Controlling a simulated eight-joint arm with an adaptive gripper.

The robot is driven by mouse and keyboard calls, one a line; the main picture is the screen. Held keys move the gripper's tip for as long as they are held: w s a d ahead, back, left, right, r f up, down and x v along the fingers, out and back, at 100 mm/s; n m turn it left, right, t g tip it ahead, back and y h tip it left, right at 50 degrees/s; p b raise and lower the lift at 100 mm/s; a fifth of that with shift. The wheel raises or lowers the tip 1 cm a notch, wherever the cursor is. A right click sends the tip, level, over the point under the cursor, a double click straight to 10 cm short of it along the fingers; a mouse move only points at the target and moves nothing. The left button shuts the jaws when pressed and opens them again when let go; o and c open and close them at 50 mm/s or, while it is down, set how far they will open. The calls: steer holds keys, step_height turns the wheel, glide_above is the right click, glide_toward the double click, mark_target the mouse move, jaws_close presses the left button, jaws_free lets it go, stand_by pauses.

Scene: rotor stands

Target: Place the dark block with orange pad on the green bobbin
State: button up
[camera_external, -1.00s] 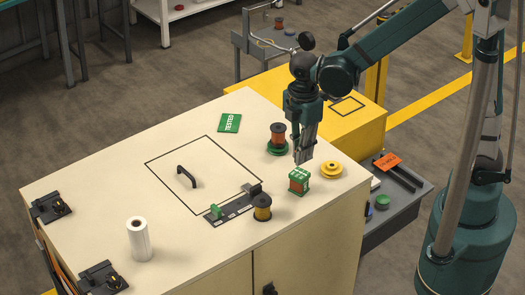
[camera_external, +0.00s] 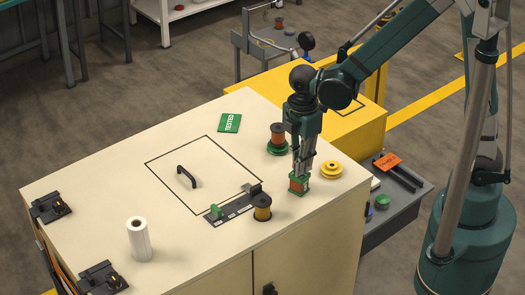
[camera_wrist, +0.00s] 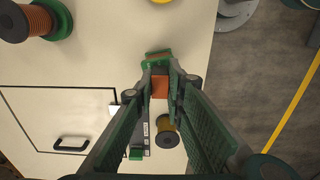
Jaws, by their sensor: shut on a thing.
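A dark-flanged spool with an orange winding (camera_external: 277,132) stands upright on a round green base (camera_external: 277,149), behind and left of my gripper.
A dark spool with a yellow winding (camera_external: 262,207) stands by a dark fixture strip (camera_external: 231,208) with a green peg. A yellow pulley (camera_external: 331,170) lies right of my gripper. A white roll (camera_external: 139,240), a black handle (camera_external: 187,176) and a green TESTED card (camera_external: 229,123) are farther left.

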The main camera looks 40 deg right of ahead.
steer(key=o, duration=0.9)
steer(key=shift+r, duration=0.1)
steer(key=shift+r, duration=6.05)
steer(key=s+d+r+m+t, duration=0.2)
steer(key=d+m, duration=0.4)
steer(key=d, duration=0.3)
steer(key=s+d+r+m+t, duration=0.2)
steer(key=d+m, duration=0.4)
steer(key=d, duration=0.4)
steer(key=s+d+r+m+t, duration=0.2)
steer(key=d+m, duration=0.4)
steer(key=d, duration=0.4)
step_height(320, 180, up, 3)
steer(key=shift+s+f+t, duration=0.1)
steer(key=shift+f+t, duration=0.1)
steer(key=shift+t, duration=0.4)
